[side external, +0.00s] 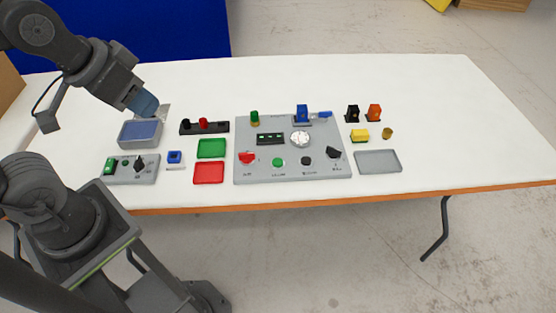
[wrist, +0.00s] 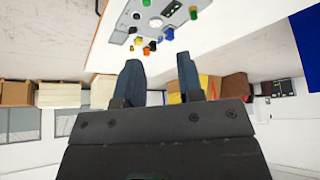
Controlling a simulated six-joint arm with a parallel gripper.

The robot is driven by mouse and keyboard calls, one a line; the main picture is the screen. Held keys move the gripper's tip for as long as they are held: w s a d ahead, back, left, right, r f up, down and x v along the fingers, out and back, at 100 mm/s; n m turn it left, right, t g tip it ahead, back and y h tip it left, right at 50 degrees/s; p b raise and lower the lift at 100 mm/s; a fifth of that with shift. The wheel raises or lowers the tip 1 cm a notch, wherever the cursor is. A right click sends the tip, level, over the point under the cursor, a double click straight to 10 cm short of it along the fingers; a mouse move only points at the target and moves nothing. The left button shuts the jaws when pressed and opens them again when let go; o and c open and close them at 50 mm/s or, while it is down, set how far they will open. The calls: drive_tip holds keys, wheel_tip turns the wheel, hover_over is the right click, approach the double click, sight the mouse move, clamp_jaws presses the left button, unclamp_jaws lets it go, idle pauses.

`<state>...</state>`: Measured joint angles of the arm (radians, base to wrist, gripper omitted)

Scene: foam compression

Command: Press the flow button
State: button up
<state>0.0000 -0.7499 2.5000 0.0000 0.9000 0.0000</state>
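A grey control panel (side external: 262,175) lies on the white table, with a red knob (side external: 247,157), a green round button (side external: 278,162), a black button (side external: 306,160) and a black knob (side external: 334,152) along its front. Its labels are too small to read, so I cannot tell which control is flow. A smaller grey box (side external: 150,176) at left carries a green switch, a small green button and a black knob.
A black strip (side external: 216,127) with knobs, a green tray (side external: 211,148), a red tray (side external: 208,172) and a small blue block (side external: 174,157) lie between box and panel. Black, orange and yellow parts and a grey tray (side external: 378,161) lie right. The table's far side is clear.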

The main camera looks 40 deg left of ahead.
clamp_jaws()
idle(1.5)
